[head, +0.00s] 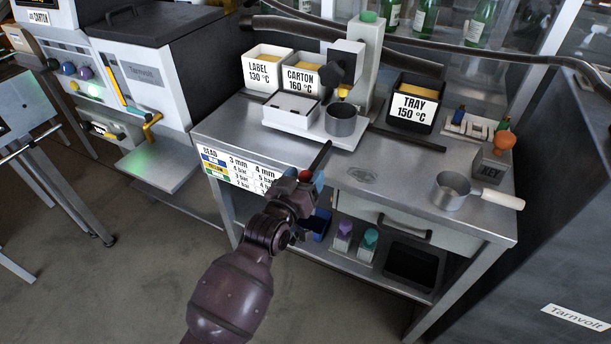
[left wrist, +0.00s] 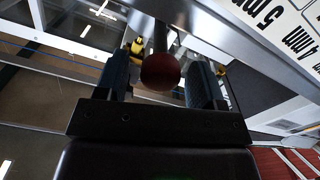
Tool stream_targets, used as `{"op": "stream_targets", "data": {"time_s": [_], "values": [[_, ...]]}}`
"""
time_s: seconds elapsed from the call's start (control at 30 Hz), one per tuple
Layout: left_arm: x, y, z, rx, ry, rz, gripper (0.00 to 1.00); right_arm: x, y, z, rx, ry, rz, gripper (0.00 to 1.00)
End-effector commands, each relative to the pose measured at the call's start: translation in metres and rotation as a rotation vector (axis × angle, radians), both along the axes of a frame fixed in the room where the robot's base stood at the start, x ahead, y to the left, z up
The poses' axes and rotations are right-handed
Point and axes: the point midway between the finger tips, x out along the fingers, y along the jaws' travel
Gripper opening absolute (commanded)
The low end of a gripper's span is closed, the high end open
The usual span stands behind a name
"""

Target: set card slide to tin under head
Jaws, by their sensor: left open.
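A white slide plate (head: 317,135) on the bench carries a white box (head: 291,111) on its left and a grey tin (head: 341,121) on its right. The glue head (head: 345,60) stands on a column; its nozzle (head: 343,92) appears just above and behind the tin, though exact alignment is unclear. A dark rod runs from the plate past the bench's front edge to a red knob (head: 306,174). In the left wrist view the red knob (left wrist: 160,72) sits between the fingers. My left gripper (head: 304,178) is open around it, with gaps visible. My right gripper is not in view.
Bins for label (head: 266,73), carton (head: 302,77) and tray (head: 411,106) stand behind. A saucepan (head: 453,191) with a pale handle sits at the right. A bead chart (head: 238,167) hangs on the bench front. Floor in front is clear.

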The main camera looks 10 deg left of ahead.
Motion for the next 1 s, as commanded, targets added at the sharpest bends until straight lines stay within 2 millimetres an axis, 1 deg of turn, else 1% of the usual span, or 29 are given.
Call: {"op": "stream_targets", "data": {"time_s": [0.17,0.33,0.5,0.6,0.8,1.0], "values": [[-0.022,0.008,0.001,0.000,0.000,0.000,0.63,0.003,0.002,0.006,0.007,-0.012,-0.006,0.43],[-0.049,0.018,0.001,0.000,0.000,0.000,0.63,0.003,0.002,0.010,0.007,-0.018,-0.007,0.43],[-0.074,0.027,0.001,0.001,0.001,0.001,0.63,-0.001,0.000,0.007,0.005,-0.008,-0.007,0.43],[-0.085,0.031,0.000,0.000,0.001,0.001,0.63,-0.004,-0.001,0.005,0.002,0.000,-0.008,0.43],[-0.096,0.035,0.000,0.000,0.001,0.000,0.63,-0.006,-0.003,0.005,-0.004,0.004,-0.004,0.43],[-0.097,0.035,0.000,0.000,0.000,-0.001,0.63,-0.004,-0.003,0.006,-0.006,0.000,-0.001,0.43]]}}
